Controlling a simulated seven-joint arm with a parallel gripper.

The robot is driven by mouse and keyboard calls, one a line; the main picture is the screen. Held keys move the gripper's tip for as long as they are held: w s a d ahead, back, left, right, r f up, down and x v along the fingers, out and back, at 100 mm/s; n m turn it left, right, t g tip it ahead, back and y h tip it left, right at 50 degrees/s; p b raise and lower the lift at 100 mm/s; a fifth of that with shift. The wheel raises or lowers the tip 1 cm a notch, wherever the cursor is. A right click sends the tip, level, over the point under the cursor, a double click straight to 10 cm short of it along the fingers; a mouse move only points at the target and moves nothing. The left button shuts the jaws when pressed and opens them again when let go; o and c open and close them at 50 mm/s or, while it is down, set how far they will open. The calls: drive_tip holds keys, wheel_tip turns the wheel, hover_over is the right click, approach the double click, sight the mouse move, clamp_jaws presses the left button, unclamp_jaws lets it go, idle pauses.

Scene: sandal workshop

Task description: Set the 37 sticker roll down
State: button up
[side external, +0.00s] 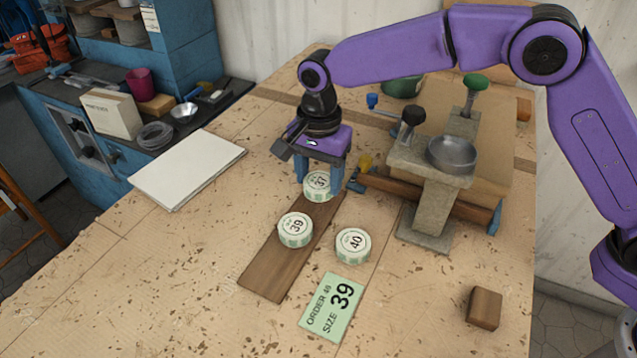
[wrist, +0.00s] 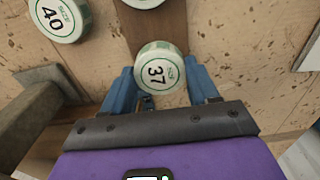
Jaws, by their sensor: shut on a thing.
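The 37 sticker roll (side external: 318,184), white and green with a printed top, is between the blue fingers of my gripper (side external: 318,188), which is shut on it. It also shows in the wrist view (wrist: 159,74), its label facing up. It is at the far end of a dark brown board (side external: 268,272); I cannot tell whether it touches the board or hangs just above it. The 39 roll (side external: 295,230) lies on the board, nearer the camera. The 40 roll (side external: 353,245) lies on the table right of the board.
A green card (side external: 331,307) reading order 46, size 39 lies in front of the 40 roll. A stand with a metal bowl (side external: 452,155) rises close to the right of my gripper. A wooden block (side external: 484,308) sits front right. White sheets (side external: 187,168) lie at left; the front-left table is clear.

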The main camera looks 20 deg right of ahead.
sight(319, 181)
drive_tip(key=shift+f, duration=1.1)
drive_tip(key=shift+f, duration=0.1)
drive_tip(key=o, duration=1.1)
drive_tip(key=shift+c, duration=0.2)
wheel_tip(319, 181, up, 12)
drive_tip(key=shift+s+r, duration=0.1)
drive_tip(key=shift+r, duration=0.1)
